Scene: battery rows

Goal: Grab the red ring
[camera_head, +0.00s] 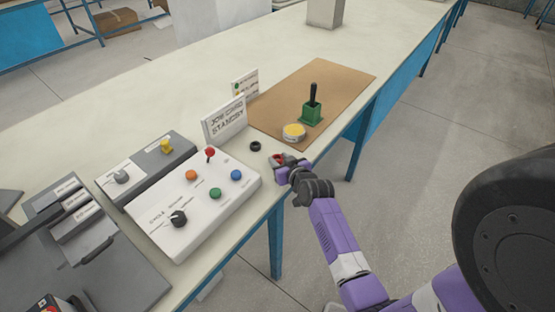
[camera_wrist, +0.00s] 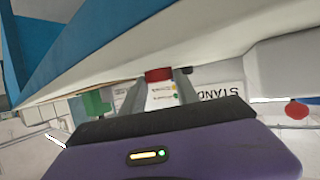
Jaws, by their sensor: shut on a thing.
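The red ring (camera_wrist: 158,75) is between the two fingers of my gripper (camera_wrist: 160,88) in the wrist view, near the fingertips. In the head view, a bit of the red ring (camera_head: 279,158) shows at my gripper (camera_head: 278,160), which is at the table's right edge. My gripper is shut on the ring. The ring's lower side is hidden, and I cannot tell whether it touches the table.
A small black ring (camera_head: 255,146) lies left of my gripper on the table (camera_head: 170,95). A white control box (camera_head: 205,215) with coloured buttons and a red-topped lever stands to the left.

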